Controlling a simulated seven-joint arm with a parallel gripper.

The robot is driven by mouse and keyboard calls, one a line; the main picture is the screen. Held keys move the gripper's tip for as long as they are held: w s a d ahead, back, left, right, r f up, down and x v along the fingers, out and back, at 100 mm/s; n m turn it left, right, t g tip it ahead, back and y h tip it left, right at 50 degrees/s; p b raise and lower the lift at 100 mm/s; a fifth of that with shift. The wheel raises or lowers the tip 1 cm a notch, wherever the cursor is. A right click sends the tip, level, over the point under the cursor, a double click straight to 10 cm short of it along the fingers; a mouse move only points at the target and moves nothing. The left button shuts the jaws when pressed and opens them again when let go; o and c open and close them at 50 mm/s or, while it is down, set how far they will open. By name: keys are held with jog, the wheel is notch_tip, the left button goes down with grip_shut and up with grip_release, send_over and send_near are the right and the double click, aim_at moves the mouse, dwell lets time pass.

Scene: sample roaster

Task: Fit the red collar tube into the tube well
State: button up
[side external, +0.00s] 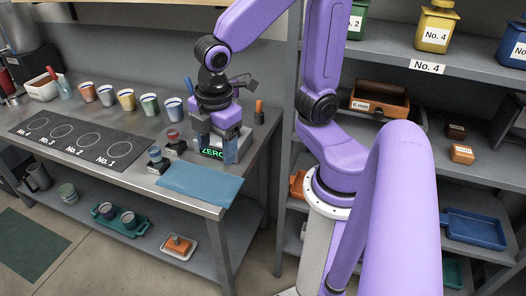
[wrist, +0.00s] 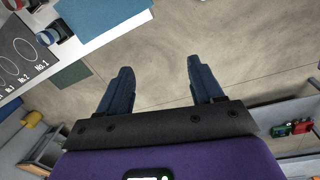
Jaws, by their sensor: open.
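A small dark piece with a red top (side external: 173,135) stands near the bench's front edge, left of the scale; it may be the red collar tube. A similar piece with a blue top (side external: 155,153) stands beside it, and a blue-topped piece shows in the wrist view (wrist: 50,35). I cannot make out which thing is the tube well. My gripper (side external: 216,150) points down in front of the scale with its green ZERO display (side external: 212,154). In the wrist view my gripper (wrist: 160,68) has its fingers wide apart, with nothing between them.
An orange-topped piece (side external: 259,107) stands at the back right. Shelves (side external: 460,185) stand to the right.

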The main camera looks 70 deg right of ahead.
jog(key=shift+o, duration=0.3)
jog(key=s+d+m+g, duration=0.1)
jog(key=s+d+m, duration=0.1)
jog(key=s, duration=0.7)
jog(key=shift+s+f+y, duration=0.4)
